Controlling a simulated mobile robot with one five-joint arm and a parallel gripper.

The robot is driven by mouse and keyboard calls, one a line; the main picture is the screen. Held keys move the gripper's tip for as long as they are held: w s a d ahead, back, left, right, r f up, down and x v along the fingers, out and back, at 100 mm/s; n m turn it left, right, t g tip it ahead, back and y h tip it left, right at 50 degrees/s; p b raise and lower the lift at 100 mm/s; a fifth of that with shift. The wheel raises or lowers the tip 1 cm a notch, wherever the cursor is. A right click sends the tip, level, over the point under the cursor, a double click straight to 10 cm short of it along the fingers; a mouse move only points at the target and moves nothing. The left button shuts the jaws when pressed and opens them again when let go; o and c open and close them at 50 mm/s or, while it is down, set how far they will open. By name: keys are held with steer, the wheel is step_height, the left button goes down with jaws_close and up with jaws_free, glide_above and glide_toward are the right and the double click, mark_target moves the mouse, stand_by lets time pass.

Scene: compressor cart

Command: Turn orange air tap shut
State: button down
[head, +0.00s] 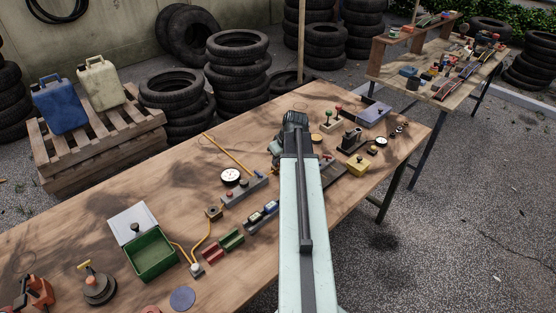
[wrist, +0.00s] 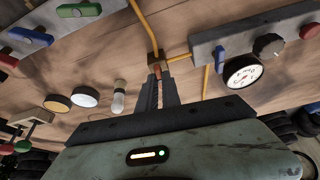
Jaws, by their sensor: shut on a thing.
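In the wrist view the orange air tap (wrist: 158,72) shows as a small orange handle on a brass valve body (wrist: 154,58). Yellow pipes run from the valve body to the upper left and to the right. My gripper (wrist: 158,79) has its two dark fingers close together, shut on the orange handle. The fingertips hide most of the handle, so I cannot tell its exact angle. In the head view my own arm covers the gripper and the tap.
A grey panel with a white gauge (wrist: 243,76) and black knob (wrist: 268,46) lies to the right in the wrist view. A panel with a green knob (wrist: 78,10) and blue lever (wrist: 32,36) is upper left. A pale bulb (wrist: 119,97) stands close left of the fingers.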

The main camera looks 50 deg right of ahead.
steer(key=m, duration=0.1)
steer(key=m+h, duration=0.1)
steer(key=m, duration=0.1)
steer(key=shift+a+m+g, duration=0.25)
steer(key=shift+m+g, duration=0.15)
steer(key=m, duration=0.1)
steer(key=m+h, duration=0.1)
steer(key=m, duration=0.1)
steer(key=m+g, duration=0.1)
steer(key=shift+w+a+m+h, duration=0.1)
steer(key=shift+w+m+h, duration=0.15)
steer(key=shift+m+h, duration=0.05)
steer(key=m, duration=0.2)
steer(key=m+g, duration=0.1)
steer(key=m, duration=0.1)
steer(key=shift+w+g+h, duration=0.2)
steer(key=shift+g+h, duration=0.1)
steer(key=shift+h, duration=0.1)
steer(key=shift+w+a+m+g, duration=0.1)
steer(key=shift+m+g, duration=0.7)
steer(key=shift+m, duration=1.3)
steer(key=c, duration=1.5)
jaws_free()
steer(key=shift+c, duration=0.2)
